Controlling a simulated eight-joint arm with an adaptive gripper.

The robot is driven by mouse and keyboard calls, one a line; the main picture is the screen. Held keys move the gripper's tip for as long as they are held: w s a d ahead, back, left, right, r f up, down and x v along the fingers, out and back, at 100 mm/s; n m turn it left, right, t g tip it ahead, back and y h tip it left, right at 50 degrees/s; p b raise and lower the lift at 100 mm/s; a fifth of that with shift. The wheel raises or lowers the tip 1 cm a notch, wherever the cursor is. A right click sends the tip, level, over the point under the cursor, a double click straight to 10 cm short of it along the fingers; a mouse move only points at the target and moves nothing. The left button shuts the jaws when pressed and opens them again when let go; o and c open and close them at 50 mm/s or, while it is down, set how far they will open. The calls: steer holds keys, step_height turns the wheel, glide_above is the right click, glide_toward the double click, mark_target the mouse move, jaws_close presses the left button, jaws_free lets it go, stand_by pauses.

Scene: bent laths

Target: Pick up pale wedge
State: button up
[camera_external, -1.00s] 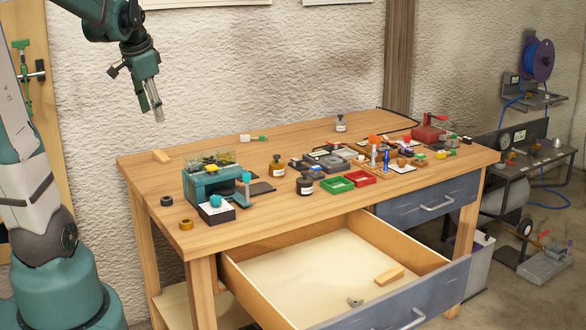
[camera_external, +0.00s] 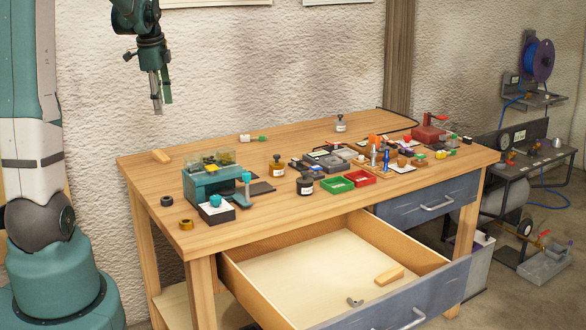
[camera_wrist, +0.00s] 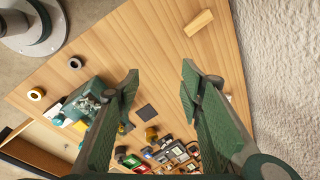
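A pale wooden wedge-like block (camera_external: 161,156) lies on the back left corner of the workbench top. It also shows in the wrist view (camera_wrist: 199,22), near the top. A second pale wooden piece (camera_external: 389,276) lies in the open drawer; I cannot tell for sure which is the pale wedge. My gripper (camera_external: 161,101) hangs well above the back left of the bench, pointing down. In the wrist view my gripper (camera_wrist: 159,72) has its two green fingers apart with nothing held between them. The block on the bench lies beyond the right fingertip.
A teal box (camera_external: 211,182) with clear bins stands at the bench's left, near two small rings (camera_external: 186,224). Bottles, red and green trays (camera_external: 360,177) and small tools crowd the middle and right. The drawer (camera_external: 300,275) juts out in front. A rough wall stands behind.

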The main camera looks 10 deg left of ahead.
steer(key=w+a+f+m+g+p, duration=0.1)
steer(key=w+a+f+m, duration=0.15)
steer(key=w, duration=0.25)
steer(key=w+a+f+m+p, duration=0.1)
steer(key=w+a+f+m, duration=0.1)
steer(key=w+a+f, duration=0.15)
steer(key=m+g+p, duration=0.2)
steer(key=m, duration=0.3)
glide_toward(161, 154)
steer(key=shift+s+f, duration=0.1)
steer(key=shift+s, duration=0.1)
steer(key=shift+w+a+f, duration=0.15)
steer(key=shift+a+f, duration=0.1)
steer(key=shift+f, duration=0.2)
steer(key=shift+f, duration=0.1)
steer(key=shift+f, duration=1.2)
steer(key=shift+f, duration=0.1)
steer(key=shift+d+f, duration=0.1)
steer(key=shift+f, duration=2.4)
